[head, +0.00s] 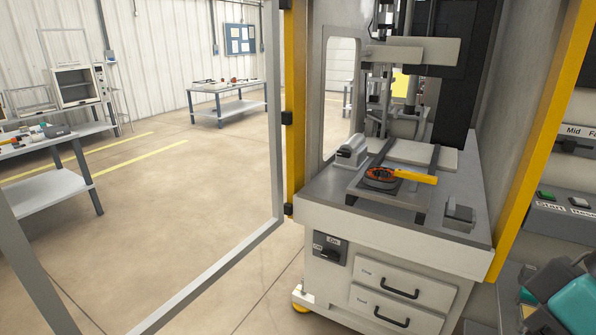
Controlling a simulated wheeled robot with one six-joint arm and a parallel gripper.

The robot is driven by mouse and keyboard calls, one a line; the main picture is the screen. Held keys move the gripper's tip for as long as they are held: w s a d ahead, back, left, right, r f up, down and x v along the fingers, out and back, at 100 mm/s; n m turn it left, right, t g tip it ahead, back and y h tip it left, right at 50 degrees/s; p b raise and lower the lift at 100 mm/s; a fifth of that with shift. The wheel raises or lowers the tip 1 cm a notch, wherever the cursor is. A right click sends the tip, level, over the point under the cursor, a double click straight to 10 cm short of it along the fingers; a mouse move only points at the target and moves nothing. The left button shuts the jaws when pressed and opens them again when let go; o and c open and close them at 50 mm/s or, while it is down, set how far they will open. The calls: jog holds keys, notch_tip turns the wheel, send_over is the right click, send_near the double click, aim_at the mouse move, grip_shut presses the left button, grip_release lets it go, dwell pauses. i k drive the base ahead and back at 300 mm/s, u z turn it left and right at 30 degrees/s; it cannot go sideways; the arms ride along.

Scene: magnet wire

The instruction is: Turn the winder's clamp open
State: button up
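The winder (395,255) is a light cabinet with a grey worktop, inside a yellow-posted enclosure. A small dark panel on its front, left of the drawers, carries a black rotary knob (331,254) with small labels, too small to read for certain. On the worktop, a round orange and black part (380,175) with a yellow handle (416,177) sits on a dark plate between two rails. I cannot tell which of these parts is the clamp, or its setting. My gripper is not in view; teal and dark parts, probably of my arm, show at the lower right.
A grey door frame (277,110) stands open at the left. At the right, a control panel has a switch (575,146) labelled "Mid", a green button (546,195) and a grey button (579,202). Two drawers (402,285) are shut. The floor at the left is clear.

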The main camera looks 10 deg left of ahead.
aim_at(415, 178)
jog(key=u, duration=0.8)
jog(key=i, duration=1.65)
